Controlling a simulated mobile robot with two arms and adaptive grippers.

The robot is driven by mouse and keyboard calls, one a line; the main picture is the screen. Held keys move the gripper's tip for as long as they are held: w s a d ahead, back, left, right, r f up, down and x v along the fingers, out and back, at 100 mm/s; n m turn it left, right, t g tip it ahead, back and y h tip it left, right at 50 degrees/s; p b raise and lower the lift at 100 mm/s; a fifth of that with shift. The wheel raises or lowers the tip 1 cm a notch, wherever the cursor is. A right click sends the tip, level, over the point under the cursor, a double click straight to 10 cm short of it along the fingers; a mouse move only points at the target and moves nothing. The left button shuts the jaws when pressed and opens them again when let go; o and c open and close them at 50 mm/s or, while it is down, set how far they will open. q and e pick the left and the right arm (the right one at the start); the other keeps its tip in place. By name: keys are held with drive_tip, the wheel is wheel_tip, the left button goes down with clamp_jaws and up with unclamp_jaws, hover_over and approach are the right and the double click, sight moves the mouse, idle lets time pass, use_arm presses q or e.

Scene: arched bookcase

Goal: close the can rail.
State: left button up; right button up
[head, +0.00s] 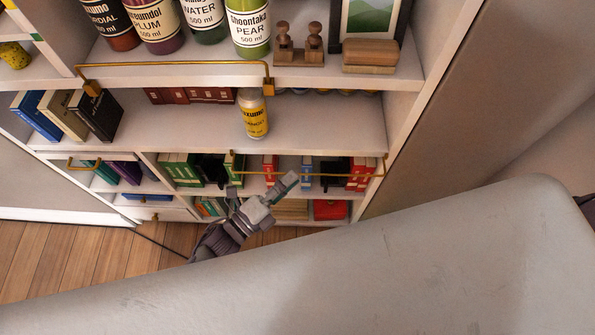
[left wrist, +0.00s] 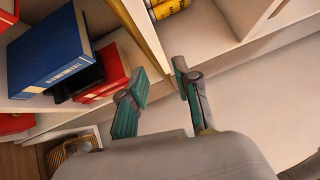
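A thin brass rail (head: 330,174) sits low at the front of the can shelf (head: 330,130), crossing in front of the books below in the head view. It shows as a brass strip in the left wrist view (left wrist: 143,32). A yellow can (head: 254,115) stands upright near the shelf's front; yellow cans (left wrist: 168,8) also show at the top of the wrist view. My left gripper (head: 282,192) is just below the rail. In the wrist view its fingers (left wrist: 160,76) are apart with nothing between them. Contact with the rail cannot be told. My right gripper is not visible.
A second brass rail (head: 175,64) stands in front of bottles on the upper shelf. Books, including a blue one (left wrist: 52,52) and a red one (left wrist: 105,75), lie close to the left gripper. Wooden floor (head: 70,255) shows at lower left.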

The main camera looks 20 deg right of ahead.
use_arm(q)
drive_tip(key=shift+x, duration=1.6)
clamp_jaws()
